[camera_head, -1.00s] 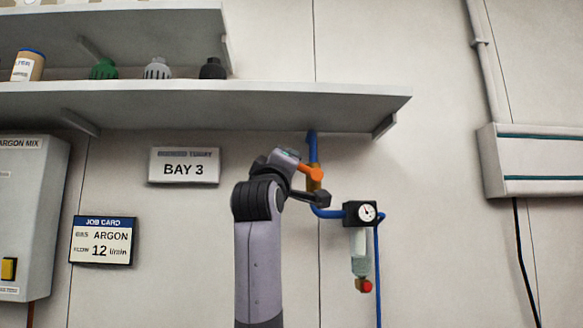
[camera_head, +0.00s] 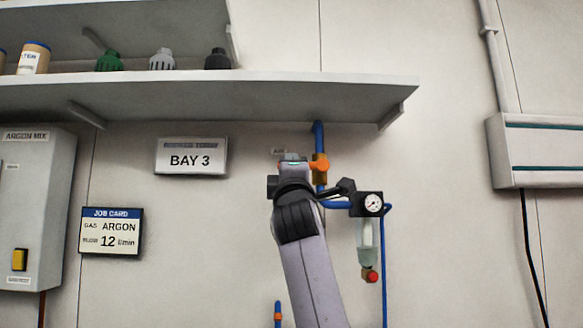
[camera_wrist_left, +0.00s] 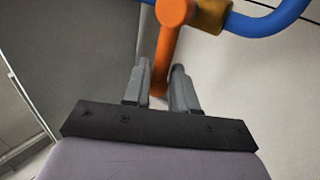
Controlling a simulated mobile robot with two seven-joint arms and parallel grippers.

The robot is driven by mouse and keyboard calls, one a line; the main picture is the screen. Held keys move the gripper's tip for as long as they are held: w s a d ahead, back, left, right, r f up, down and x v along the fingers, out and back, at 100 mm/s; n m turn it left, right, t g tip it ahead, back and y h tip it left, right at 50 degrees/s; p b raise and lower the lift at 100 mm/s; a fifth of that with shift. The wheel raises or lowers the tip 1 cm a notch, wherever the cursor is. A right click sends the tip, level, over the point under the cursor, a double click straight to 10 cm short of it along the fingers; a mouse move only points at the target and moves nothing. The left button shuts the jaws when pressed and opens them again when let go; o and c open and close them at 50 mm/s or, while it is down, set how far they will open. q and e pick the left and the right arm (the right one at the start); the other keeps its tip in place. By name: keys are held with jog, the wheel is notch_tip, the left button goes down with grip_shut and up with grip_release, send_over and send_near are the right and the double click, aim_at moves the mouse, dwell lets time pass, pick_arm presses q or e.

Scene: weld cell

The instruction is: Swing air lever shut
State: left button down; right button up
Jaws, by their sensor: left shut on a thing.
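The orange air lever (camera_head: 320,166) sits on a brass valve body (camera_head: 320,180) on the blue air pipe, below the shelf. In the left wrist view the lever (camera_wrist_left: 168,45) runs from its round pivot down between the fingers of my left gripper (camera_wrist_left: 158,88). The gripper is shut on the lever's free end. The brass valve body also shows there at the top (camera_wrist_left: 211,14). In the head view my left wrist hides the fingers and most of the lever's arm. My right gripper is not in view.
A pressure gauge (camera_head: 372,203) with a clear bowl (camera_head: 366,236) hangs close to the right of my wrist. A grey shelf (camera_head: 250,100) juts out above it. A BAY 3 sign (camera_head: 190,158) and a job card (camera_head: 111,231) are on the left wall.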

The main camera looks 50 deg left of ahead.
pick_arm(q)
jog(key=c, duration=1.1)
grip_release()
jog(key=shift+b+v, duration=0.8)
jog(key=shift+v, duration=2.85)
